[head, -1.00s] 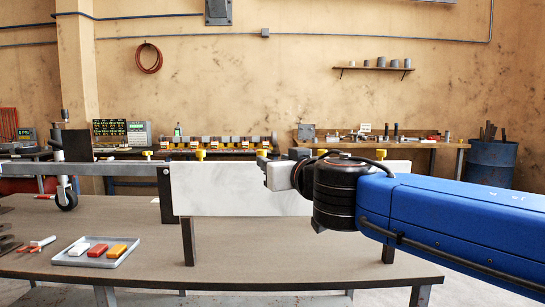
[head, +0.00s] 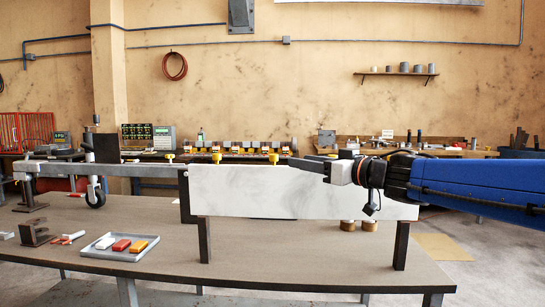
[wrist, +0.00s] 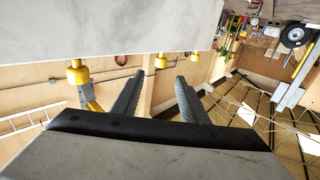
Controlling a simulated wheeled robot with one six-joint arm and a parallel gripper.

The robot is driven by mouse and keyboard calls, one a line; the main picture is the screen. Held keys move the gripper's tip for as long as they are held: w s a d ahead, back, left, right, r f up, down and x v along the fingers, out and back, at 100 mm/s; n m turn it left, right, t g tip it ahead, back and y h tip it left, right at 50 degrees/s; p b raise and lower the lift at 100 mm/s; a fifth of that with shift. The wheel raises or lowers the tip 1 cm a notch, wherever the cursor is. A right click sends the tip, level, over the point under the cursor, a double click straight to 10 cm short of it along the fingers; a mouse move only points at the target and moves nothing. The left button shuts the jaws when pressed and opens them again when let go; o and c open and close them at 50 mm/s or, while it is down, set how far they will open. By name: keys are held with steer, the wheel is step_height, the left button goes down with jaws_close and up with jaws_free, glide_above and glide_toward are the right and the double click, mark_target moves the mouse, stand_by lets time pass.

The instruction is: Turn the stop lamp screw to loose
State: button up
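Several yellow knob-like screws stand along the top edge of a white panel (head: 250,192). In the head view, one yellow screw (head: 273,158) is just left of my gripper (head: 305,165) and another yellow screw (head: 216,158) is farther left. No labels are readable, so I cannot tell which is the stop lamp screw. In the wrist view, the panel's underside-up image is at the top, with a near yellow screw (wrist: 78,73) left of the fingers. A smaller yellow screw (wrist: 160,61) shows beyond the fingertips. The fingers (wrist: 160,80) are apart, with nothing between them.
A grey tray (head: 108,256) with white, red and orange blocks lies on the brown table (head: 270,262). A grey beam (head: 110,170) with a small wheel (head: 95,197) runs left from the panel. The table in front of the panel is largely clear.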

mark_target(274, 158)
steer(key=x, duration=1.6)
steer(key=shift+a, duration=0.1)
steer(key=shift+c, duration=0.6)
jaws_close()
